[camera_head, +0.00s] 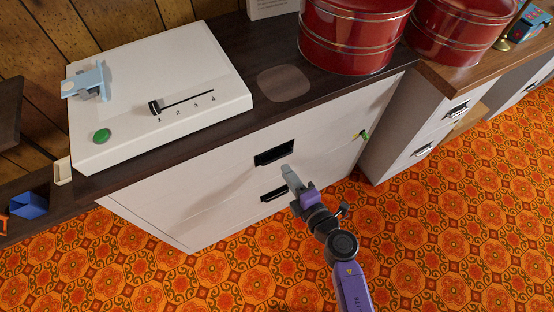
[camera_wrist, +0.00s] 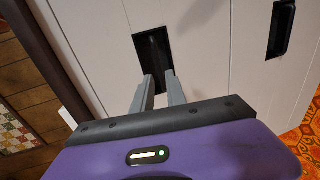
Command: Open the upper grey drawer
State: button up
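A pale grey cabinet under the dark worktop has an upper drawer (camera_head: 225,172) with a black recessed handle (camera_head: 273,152). The drawer front looks flush and shut. My gripper (camera_head: 287,170) is in front of the cabinet, just below that handle in the head view. In the wrist view my gripper (camera_wrist: 160,77) has its two grey fingers apart, with nothing visible between them. The fingertips point at the upper handle (camera_wrist: 153,60) and overlap its near end; I cannot tell whether they touch it. The lower black handle (camera_wrist: 281,28) shows to the right, and in the head view (camera_head: 273,194) below.
A white machine (camera_head: 160,85) with a slider and green button stands on the worktop. Red round tins (camera_head: 355,38) stand at the back right. A second pale cabinet (camera_head: 440,125) with metal handles is to the right. The patterned floor (camera_head: 450,240) in front is clear.

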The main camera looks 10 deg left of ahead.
aim_at(277, 158)
jog(key=b+x, duration=0.2)
jog(key=x, duration=0.5)
jog(key=shift+w+a, duration=0.2)
jog(key=shift+w, duration=0.05)
grip_shut()
jog(key=shift+f, duration=0.1)
dwell(1.1)
